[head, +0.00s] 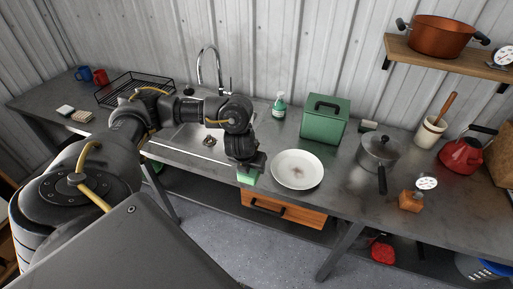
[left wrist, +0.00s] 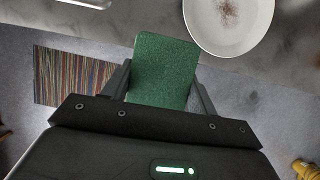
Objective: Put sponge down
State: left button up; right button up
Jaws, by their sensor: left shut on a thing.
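A green sponge (left wrist: 162,70) is held between the fingers of my left gripper (left wrist: 160,88) in the left wrist view. In the head view the sponge (head: 247,177) shows below my left gripper (head: 246,168), at the front edge of the counter, just left of a white plate (head: 297,169). The plate has a brownish smudge in its middle and also shows in the left wrist view (left wrist: 205,25). The sponge is apart from the plate. Whether it touches the counter cannot be told. My right gripper is not in view.
A sink (head: 203,141) lies left of the gripper. A soap bottle (head: 280,106) and a green box (head: 323,120) stand behind the plate. A lidded pot (head: 378,150) stands to the right, its handle pointing forward. Bare counter (head: 340,183) lies between plate and pot.

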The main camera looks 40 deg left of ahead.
pick_arm(q)
jog(key=shift+w+a+f, duration=0.1)
jog(key=shift+w+f, duration=0.1)
jog(key=shift+f, duration=0.05)
jog(key=w+a+f+b, duration=0.2)
jog(key=w+f, duration=0.1)
jog(key=w+a+f+b, duration=0.2)
jog(key=w+f+b, duration=0.1)
jog(key=w, duration=0.1)
jog(key=w+a+f+b, duration=0.2)
jog(key=w+b, duration=0.1)
jog(key=shift+w+a+f, duration=0.25)
jog(key=shift+w+f, duration=0.05)
jog(key=shift+f, duration=0.1)
jog(key=shift+w+a+f+b, duration=0.1)
jog(key=shift+w+a+b, duration=0.1)
jog(key=shift+w+b, duration=0.1)
notch_tip(320, 180, down, 3)
jog(key=shift+f+b, duration=0.1)
jog(key=shift+b, duration=0.8)
jog(key=shift+w+a+f, duration=0.1)
jog(key=shift+f, duration=0.1)
